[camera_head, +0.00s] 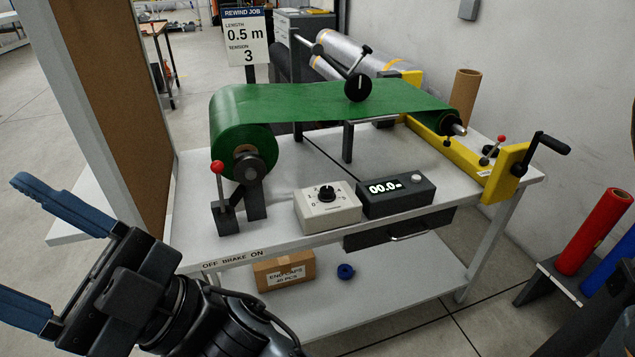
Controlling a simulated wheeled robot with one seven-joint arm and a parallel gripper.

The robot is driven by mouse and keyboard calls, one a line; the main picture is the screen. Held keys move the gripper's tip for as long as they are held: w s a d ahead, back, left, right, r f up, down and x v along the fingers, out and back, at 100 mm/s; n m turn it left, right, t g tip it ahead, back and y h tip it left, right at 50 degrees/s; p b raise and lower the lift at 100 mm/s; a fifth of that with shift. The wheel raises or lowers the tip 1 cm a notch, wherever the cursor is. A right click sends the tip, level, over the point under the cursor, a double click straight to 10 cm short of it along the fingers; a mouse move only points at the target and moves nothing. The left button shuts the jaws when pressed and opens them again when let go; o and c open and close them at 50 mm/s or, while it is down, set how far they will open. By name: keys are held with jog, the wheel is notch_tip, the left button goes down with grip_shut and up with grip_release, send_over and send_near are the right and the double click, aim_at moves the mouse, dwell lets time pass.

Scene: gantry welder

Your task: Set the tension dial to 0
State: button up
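The tension dial (326,194) is a black knob on a beige box (331,212) at the front edge of the white table, left of the display box. Small marks ring the knob, with a 0 at its lower left; its exact setting is too small to tell. My gripper (22,248) is at the lower left, in front of the table and well apart from the dial. Its two blue fingers are spread wide with nothing between them.
A dark display box (397,195) reading 00.0 stands right of the dial box. A green roll (243,137) and a red-tipped brake lever (219,188) stand left and behind. A sign (245,37) shows tension 3.

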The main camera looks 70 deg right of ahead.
jog(key=w+d+f+n+g+y, duration=0.15)
jog(key=w+n+g+y, duration=0.5)
jog(key=n+g, duration=1.15)
jog(key=m+g+h+p, duration=0.2)
jog(key=m+g+h, duration=0.45)
jog(key=h, duration=1.45)
send_over(327, 188)
jog(key=f, duration=1.9)
jog(key=shift+w+a, duration=0.1)
jog(key=shift+a, duration=0.2)
jog(key=shift+d+f, duration=0.2)
jog(key=shift+f, duration=0.1)
jog(key=shift+f+p, duration=0.7)
jog(key=shift+f, duration=2.9)
